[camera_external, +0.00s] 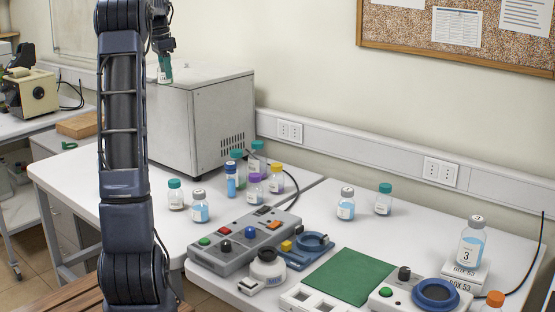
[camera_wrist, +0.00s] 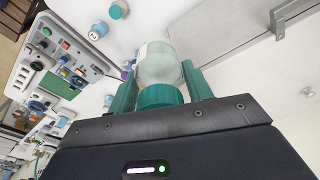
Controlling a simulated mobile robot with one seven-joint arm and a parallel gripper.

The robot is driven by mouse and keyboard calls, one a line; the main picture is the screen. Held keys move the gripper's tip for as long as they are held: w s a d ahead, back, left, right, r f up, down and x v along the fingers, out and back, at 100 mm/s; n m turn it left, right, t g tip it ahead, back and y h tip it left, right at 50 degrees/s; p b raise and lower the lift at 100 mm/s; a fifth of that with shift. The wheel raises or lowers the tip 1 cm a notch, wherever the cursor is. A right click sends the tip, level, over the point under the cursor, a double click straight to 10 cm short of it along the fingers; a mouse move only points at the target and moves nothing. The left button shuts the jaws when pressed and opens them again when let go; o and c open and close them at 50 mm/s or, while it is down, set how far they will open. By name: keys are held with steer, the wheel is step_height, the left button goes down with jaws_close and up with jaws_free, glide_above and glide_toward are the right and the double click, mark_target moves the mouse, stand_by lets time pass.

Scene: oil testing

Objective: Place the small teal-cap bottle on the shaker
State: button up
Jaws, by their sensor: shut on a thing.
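My gripper (camera_external: 165,62) is raised high beside the top of a grey box-shaped machine, at the upper left of the external view. In the wrist view, my gripper's teal fingers (camera_wrist: 160,72) are shut on a clear bottle (camera_wrist: 160,55) with a teal cap (camera_wrist: 161,96). The cap is towards the palm and the bottle points away from it. The held bottle is small and partly hidden in the external view (camera_external: 165,76). A white device with a round blue top (camera_external: 436,292), which looks like the shaker, sits at the front right, far from my gripper.
The grey machine (camera_external: 205,115) stands below and right of my gripper. Several bottles stand on the table, including teal-capped ones (camera_external: 175,194) (camera_external: 384,199). A grey button panel (camera_external: 243,243), a blue device (camera_external: 308,248) and a green mat (camera_external: 350,276) lie in front. A large bottle (camera_external: 470,244) stands near the shaker.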

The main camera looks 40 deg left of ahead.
steer(key=s+a, duration=0.3)
steer(key=s, duration=0.1)
steer(key=shift+n, duration=0.4)
steer(key=f, duration=3.8)
steer(key=shift+d, duration=0.2)
steer(key=shift+f, duration=0.2)
steer(key=o, duration=1.1)
steer(key=shift+r, duration=0.1)
